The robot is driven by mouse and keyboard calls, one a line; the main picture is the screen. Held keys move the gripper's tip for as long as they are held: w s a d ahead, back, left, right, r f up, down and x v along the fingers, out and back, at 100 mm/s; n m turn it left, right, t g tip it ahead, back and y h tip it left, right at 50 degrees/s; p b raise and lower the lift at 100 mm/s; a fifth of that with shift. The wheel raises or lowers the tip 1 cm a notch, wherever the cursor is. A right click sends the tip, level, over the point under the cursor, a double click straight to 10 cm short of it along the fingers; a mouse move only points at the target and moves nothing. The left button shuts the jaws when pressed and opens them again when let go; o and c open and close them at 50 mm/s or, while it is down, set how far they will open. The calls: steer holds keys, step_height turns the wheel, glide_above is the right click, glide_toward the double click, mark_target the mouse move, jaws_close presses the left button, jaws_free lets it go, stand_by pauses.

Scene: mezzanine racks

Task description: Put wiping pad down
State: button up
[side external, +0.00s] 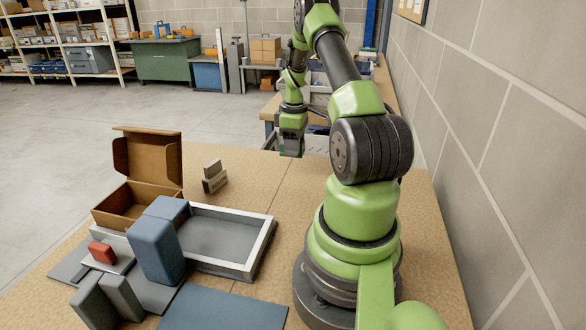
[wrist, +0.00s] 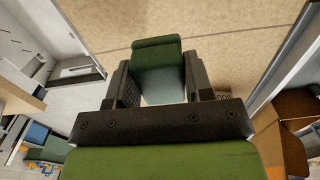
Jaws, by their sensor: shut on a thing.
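My gripper (wrist: 157,70) is shut on the wiping pad (wrist: 157,52), a dark green block with a paler part below it, seen between the two dark fingers in the wrist view. In the side external view my gripper (side external: 291,149) points down at the far edge of the tan table, beyond the tray. The pad cannot be made out there, and its height above the surface is hard to tell.
A white-rimmed grey tray (side external: 262,247), an open cardboard box (side external: 148,165), a tall blue block (side external: 157,252), small grey blocks (side external: 214,182) and a red block (side external: 102,252) crowd the table's left. A blue mat (side external: 225,310) lies in front. A wall stands right.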

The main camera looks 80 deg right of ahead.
mark_target(294, 175)
steer(key=shift+f, duration=3.2)
steer(key=shift+f, duration=0.1)
steer(key=o, duration=0.9)
